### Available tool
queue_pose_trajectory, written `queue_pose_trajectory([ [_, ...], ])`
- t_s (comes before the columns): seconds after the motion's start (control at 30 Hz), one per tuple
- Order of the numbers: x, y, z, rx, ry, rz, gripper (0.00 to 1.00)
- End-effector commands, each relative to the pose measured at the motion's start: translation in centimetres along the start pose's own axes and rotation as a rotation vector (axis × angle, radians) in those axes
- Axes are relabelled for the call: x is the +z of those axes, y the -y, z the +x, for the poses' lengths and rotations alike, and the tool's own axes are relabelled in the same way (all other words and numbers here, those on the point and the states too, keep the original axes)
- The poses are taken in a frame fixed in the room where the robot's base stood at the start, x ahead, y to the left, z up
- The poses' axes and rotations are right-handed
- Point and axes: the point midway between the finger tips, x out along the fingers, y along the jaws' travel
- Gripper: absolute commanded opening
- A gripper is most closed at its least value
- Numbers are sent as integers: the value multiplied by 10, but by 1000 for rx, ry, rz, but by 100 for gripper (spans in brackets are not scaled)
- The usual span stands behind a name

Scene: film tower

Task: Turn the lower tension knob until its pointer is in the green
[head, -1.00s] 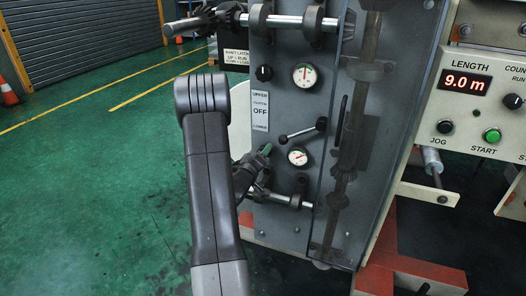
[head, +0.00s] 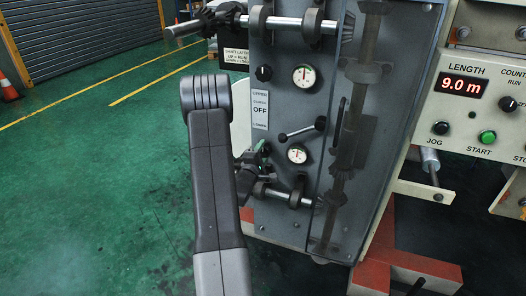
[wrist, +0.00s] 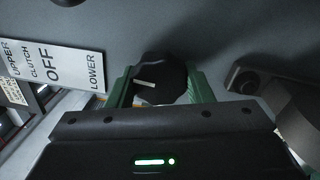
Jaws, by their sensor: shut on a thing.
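The lower tension knob (wrist: 158,82) is black with a white pointer line, and in the wrist view it sits between the two green fingers of my gripper (wrist: 160,88). The fingers are shut on its sides. The white line lies near horizontal in that view.
Above are an upper dial (head: 304,77), an upper black knob (head: 264,73) and a clutch lever (head: 302,130). A horizontal shaft (head: 276,194) runs just below my gripper. The label plate (wrist: 55,65) stands beside the knob. Open green floor lies left.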

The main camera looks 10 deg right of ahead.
Motion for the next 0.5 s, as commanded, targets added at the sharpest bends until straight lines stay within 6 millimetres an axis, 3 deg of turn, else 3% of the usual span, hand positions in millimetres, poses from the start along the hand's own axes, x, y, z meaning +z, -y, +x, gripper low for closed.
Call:
queue_pose_trajectory([
  [0.5,0,0,0,3,-12,-135,24],
])
